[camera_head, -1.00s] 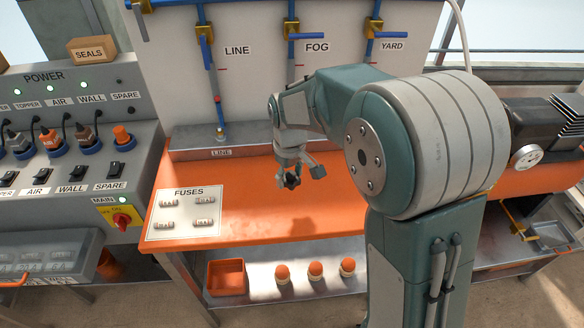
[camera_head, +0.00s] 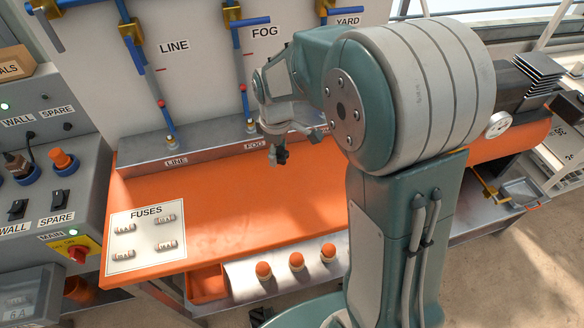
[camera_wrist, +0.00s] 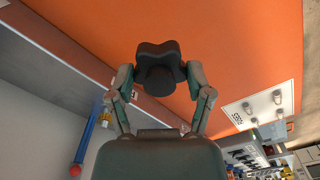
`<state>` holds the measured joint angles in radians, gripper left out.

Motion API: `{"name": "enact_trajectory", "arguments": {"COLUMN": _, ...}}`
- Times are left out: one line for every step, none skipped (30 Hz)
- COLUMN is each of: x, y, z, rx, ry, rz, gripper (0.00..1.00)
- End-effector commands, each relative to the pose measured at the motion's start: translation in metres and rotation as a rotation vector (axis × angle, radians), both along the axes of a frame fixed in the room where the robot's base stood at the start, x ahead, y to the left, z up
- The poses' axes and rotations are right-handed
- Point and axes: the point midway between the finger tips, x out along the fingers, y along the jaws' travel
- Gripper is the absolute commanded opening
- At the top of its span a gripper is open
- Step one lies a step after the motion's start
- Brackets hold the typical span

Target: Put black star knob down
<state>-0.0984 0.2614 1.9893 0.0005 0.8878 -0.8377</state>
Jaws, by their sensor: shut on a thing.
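The black star knob (camera_wrist: 160,68) is between the two fingers of my gripper (camera_wrist: 162,78) in the wrist view, with its lobes facing the camera. My gripper is shut on it. In the head view my gripper (camera_head: 281,148) holds the dark knob (camera_head: 279,157) above the orange bench top (camera_head: 200,220), toward its back edge. The exact gap between knob and bench is hard to tell.
A white FUSES card (camera_head: 147,236) with several fuses lies at the bench's front left. A metal ledge with pipes (camera_head: 170,150) runs along the back. Orange-topped knobs (camera_head: 297,261) stand on the lower shelf. The middle of the bench is clear.

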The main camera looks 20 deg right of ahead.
Motion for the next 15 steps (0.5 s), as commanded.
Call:
{"name": "enact_trajectory", "arguments": {"x": 0.000, "y": -0.006, "z": -0.012, "rx": -0.002, "ry": 0.006, "rz": -0.003, "gripper": 0.20}}
{"name": "enact_trajectory", "arguments": {"x": 0.001, "y": -0.010, "z": -0.017, "rx": -0.002, "ry": 0.008, "rz": -0.002, "gripper": 0.20}}
{"name": "enact_trajectory", "arguments": {"x": 0.002, "y": -0.015, "z": -0.024, "rx": -0.002, "ry": 0.006, "rz": -0.001, "gripper": 0.20}}
{"name": "enact_trajectory", "arguments": {"x": 0.003, "y": -0.019, "z": -0.029, "rx": -0.002, "ry": 0.006, "rz": -0.002, "gripper": 0.20}}
{"name": "enact_trajectory", "arguments": {"x": 0.004, "y": -0.022, "z": -0.033, "rx": -0.002, "ry": 0.005, "rz": -0.002, "gripper": 0.20}}
{"name": "enact_trajectory", "arguments": {"x": 0.004, "y": -0.026, "z": -0.037, "rx": -0.002, "ry": 0.004, "rz": 0.000, "gripper": 0.20}}
{"name": "enact_trajectory", "arguments": {"x": 0.005, "y": -0.028, "z": -0.040, "rx": -0.002, "ry": 0.004, "rz": 0.000, "gripper": 0.20}}
{"name": "enact_trajectory", "arguments": {"x": 0.005, "y": -0.030, "z": -0.043, "rx": -0.003, "ry": 0.003, "rz": 0.000, "gripper": 0.20}}
{"name": "enact_trajectory", "arguments": {"x": 0.006, "y": -0.032, "z": -0.045, "rx": -0.002, "ry": 0.003, "rz": 0.000, "gripper": 0.20}}
{"name": "enact_trajectory", "arguments": {"x": 0.006, "y": -0.034, "z": -0.047, "rx": -0.001, "ry": 0.002, "rz": 0.001, "gripper": 0.20}}
{"name": "enact_trajectory", "arguments": {"x": 0.006, "y": -0.034, "z": -0.048, "rx": -0.001, "ry": 0.002, "rz": 0.001, "gripper": 0.20}}
{"name": "enact_trajectory", "arguments": {"x": 0.007, "y": -0.036, "z": -0.050, "rx": -0.002, "ry": 0.003, "rz": 0.001, "gripper": 0.20}}
{"name": "enact_trajectory", "arguments": {"x": 0.007, "y": -0.038, "z": -0.052, "rx": -0.001, "ry": 0.003, "rz": 0.001, "gripper": 0.20}}
{"name": "enact_trajectory", "arguments": {"x": 0.007, "y": -0.040, "z": -0.055, "rx": -0.001, "ry": 0.003, "rz": 0.000, "gripper": 0.20}}
{"name": "enact_trajectory", "arguments": {"x": 0.008, "y": -0.045, "z": -0.059, "rx": -0.001, "ry": 0.004, "rz": -0.001, "gripper": 0.20}}
